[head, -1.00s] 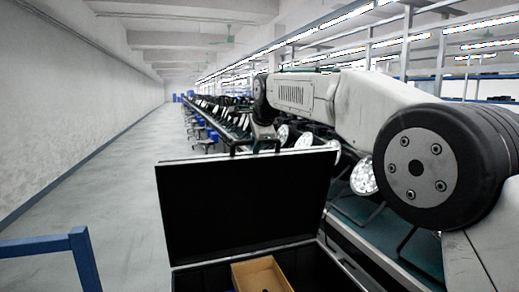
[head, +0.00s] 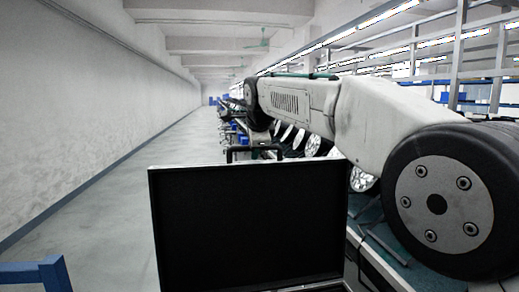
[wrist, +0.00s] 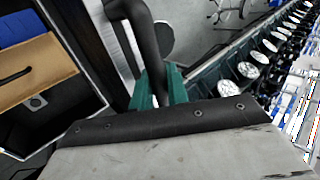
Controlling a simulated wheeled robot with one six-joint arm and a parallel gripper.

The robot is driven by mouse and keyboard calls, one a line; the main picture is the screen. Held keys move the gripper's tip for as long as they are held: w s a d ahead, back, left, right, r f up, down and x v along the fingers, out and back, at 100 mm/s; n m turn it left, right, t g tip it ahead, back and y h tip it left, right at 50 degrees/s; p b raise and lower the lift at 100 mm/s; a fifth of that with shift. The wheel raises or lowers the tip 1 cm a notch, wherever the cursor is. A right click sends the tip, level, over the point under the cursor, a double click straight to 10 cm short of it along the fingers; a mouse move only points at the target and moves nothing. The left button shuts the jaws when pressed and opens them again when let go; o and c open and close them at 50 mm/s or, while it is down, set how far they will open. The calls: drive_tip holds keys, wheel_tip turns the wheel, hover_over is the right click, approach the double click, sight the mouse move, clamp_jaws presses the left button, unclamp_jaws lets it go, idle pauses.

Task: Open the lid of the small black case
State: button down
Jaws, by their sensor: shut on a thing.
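The small black case stands in front of me with its lid (head: 245,228) raised, its dark inner face toward the head camera. The lid has a thin silver rim. In the wrist view, my gripper (wrist: 160,88) has green fingers shut on the black curved handle (wrist: 140,30) at the lid's outer side. The lid shows nearly edge-on there, and the open case interior (wrist: 50,128) lies to the left. In the head view the fingers cannot be made out clearly behind the lid's top edge.
A cardboard box (wrist: 35,70) and a blue item (wrist: 20,28) lie inside the case. A long bench with rows of par cans (wrist: 248,70) runs away on the right. A blue frame (head: 35,274) stands at lower left. The aisle floor (head: 110,215) is clear.

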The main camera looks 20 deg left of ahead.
drive_tip(key=c, duration=1.5)
unclamp_jaws()
drive_tip(key=shift+f, duration=0.1)
drive_tip(key=shift+o, duration=0.5)
drive_tip(key=shift+d, duration=0.2)
drive_tip(key=shift+w+d, duration=0.1)
drive_tip(key=shift+w, duration=0.05)
drive_tip(key=v, duration=0.8)
